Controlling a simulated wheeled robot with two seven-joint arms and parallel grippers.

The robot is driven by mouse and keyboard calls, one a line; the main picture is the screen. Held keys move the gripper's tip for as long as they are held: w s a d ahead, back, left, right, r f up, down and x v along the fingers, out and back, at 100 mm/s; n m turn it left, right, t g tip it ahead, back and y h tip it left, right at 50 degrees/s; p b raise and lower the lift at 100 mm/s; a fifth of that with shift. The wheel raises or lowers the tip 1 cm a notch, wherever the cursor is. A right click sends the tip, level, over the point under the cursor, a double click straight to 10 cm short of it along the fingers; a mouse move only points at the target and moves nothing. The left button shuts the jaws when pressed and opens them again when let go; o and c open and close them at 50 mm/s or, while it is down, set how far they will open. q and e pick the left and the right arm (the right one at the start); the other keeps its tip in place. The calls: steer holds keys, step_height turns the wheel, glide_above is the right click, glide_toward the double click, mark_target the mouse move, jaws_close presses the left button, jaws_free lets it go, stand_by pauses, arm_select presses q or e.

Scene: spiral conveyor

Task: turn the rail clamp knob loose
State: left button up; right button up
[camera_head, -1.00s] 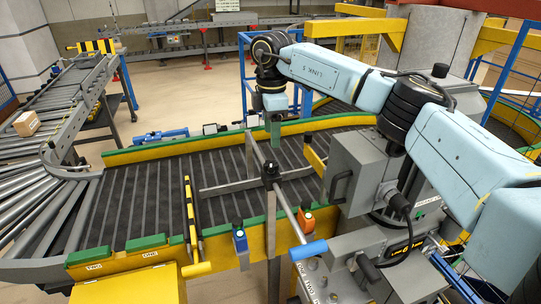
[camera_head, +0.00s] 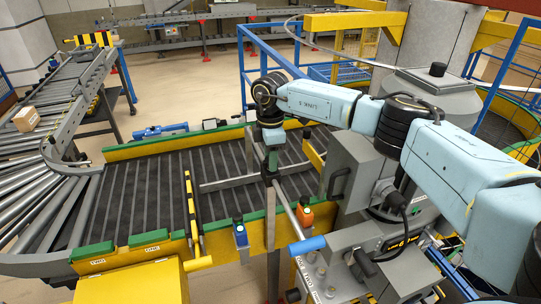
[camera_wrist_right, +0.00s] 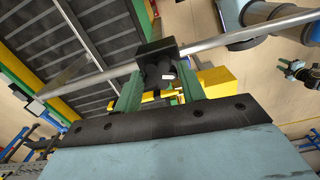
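The rail clamp is a black block (camera_wrist_right: 155,48) on a grey metal rod, with a dark knob (camera_wrist_right: 160,76) facing the right wrist camera. In the head view the clamp (camera_head: 270,177) sits on the rod over the near edge of the conveyor. My right gripper (camera_head: 271,162) points down just above it. In the right wrist view its green fingers (camera_wrist_right: 160,82) stand on either side of the knob and look open, with the knob between them. Contact is not clear.
The rod ends in a blue handle (camera_head: 307,245) near the front. A grey guide bar (camera_head: 235,182) crosses the dark conveyor belt. Blue (camera_head: 240,235) and orange (camera_head: 305,214) fittings stand beside the rod. A grey cabinet (camera_head: 357,175) stands close on the right.

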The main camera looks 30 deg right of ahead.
steer(key=c, duration=0.6)
steer(key=shift+n, duration=0.4)
steer(key=n+b, duration=0.1)
steer(key=n, duration=0.7)
steer(key=shift+b, duration=0.4)
steer(key=n+b, duration=0.1)
steer(key=n, duration=0.4)
steer(key=shift+n, duration=0.4)
steer(key=n+b, duration=0.1)
steer(key=n, duration=0.3)
steer(key=shift+r+n, duration=0.1)
steer(key=shift+n, duration=0.3)
steer(key=shift+w, duration=0.1)
